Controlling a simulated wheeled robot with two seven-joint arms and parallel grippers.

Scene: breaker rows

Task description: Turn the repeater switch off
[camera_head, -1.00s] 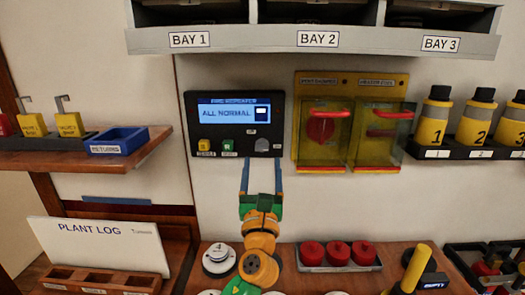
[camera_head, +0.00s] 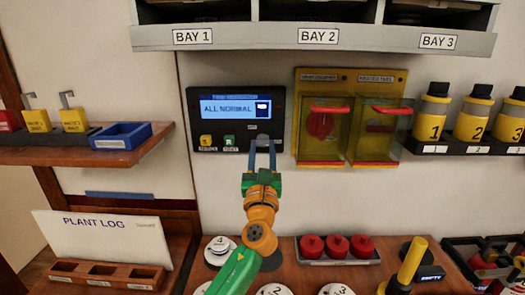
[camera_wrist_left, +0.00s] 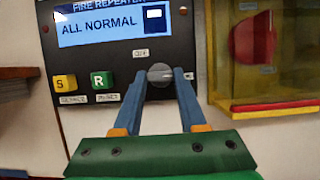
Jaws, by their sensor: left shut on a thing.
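The fire repeater (camera_head: 236,119) is a black wall panel with a lit screen reading ALL NORMAL. Its yellow button (camera_wrist_left: 65,82) and green button (camera_wrist_left: 103,80) sit under the screen. The repeater switch, a small grey knob (camera_wrist_left: 159,73), is at the panel's lower right, with an OFF label (camera_wrist_left: 141,53) above and to its left. My left gripper (camera_head: 262,146) reaches up to the panel; in the wrist view its blue fingers (camera_wrist_left: 160,80) are shut on the knob, one on each side. My right gripper is not in view.
Two yellow-framed clear covers (camera_head: 350,119) over red controls stand close to the right of the panel. A wooden shelf with a blue tray (camera_head: 121,136) is at left. Red caps (camera_head: 337,246) and white discs (camera_head: 275,289) are on the bench below.

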